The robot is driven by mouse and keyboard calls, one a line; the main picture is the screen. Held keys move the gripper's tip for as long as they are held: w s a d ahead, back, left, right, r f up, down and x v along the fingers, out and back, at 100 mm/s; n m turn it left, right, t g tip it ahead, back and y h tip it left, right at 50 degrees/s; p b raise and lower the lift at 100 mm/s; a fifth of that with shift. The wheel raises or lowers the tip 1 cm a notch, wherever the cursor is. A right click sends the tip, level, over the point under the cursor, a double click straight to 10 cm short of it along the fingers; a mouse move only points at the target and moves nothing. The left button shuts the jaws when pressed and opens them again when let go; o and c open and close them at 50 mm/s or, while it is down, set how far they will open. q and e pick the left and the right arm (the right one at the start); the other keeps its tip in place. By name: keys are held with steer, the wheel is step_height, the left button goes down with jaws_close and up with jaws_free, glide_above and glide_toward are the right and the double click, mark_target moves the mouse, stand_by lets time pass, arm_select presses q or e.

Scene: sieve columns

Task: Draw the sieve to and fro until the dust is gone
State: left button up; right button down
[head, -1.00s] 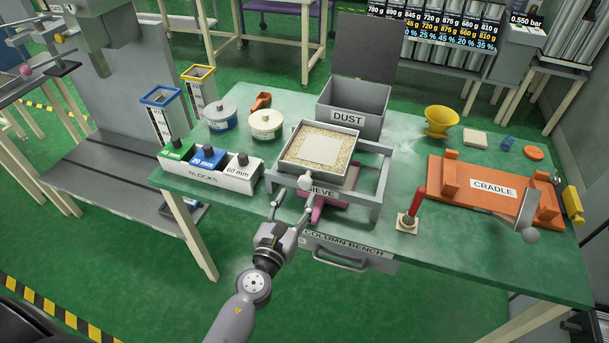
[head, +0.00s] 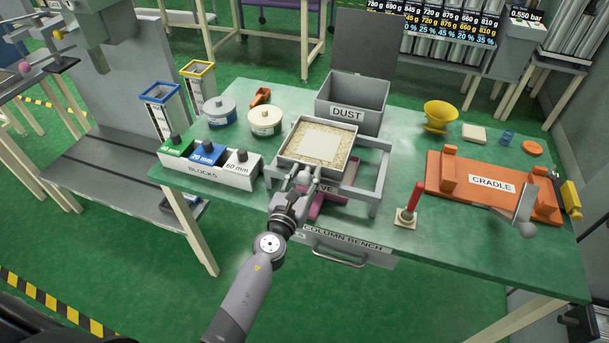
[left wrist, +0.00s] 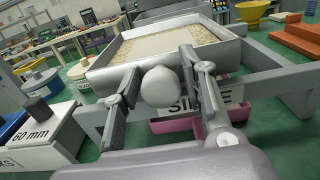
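The sieve (head: 285,160) is a square grey tray on a grey frame. It holds tan grains with a pale square patch (head: 318,146) in the middle. In the left wrist view a round pale knob (left wrist: 160,87) stands at the sieve's near side. My left gripper (head: 301,178) is at this knob, one finger on each side. In the left wrist view its fingers (left wrist: 160,75) are spread around the knob; I see no clear grip. A pink tray (head: 325,205) shows partly under the sieve. My right gripper is not in view.
The grey DUST bin (head: 347,113) stands open behind the sieve. The BLOCKS rack (head: 205,172) and two round tubs are left. A red-handled lever (head: 412,202) and the orange CRADLE (head: 480,205) are right. The grey frame (head: 372,185) flanks the sieve.

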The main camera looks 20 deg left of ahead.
mark_target(336, 174)
arm_select(q)
jaws_close()
stand_by(0.3)
steer(key=d, duration=0.7)
steer(key=shift+s+d, duration=0.15)
steer(key=shift+d, duration=0.05)
steer(key=shift+a, duration=0.1)
steer(key=shift+o, duration=1.7)
jaws_free()
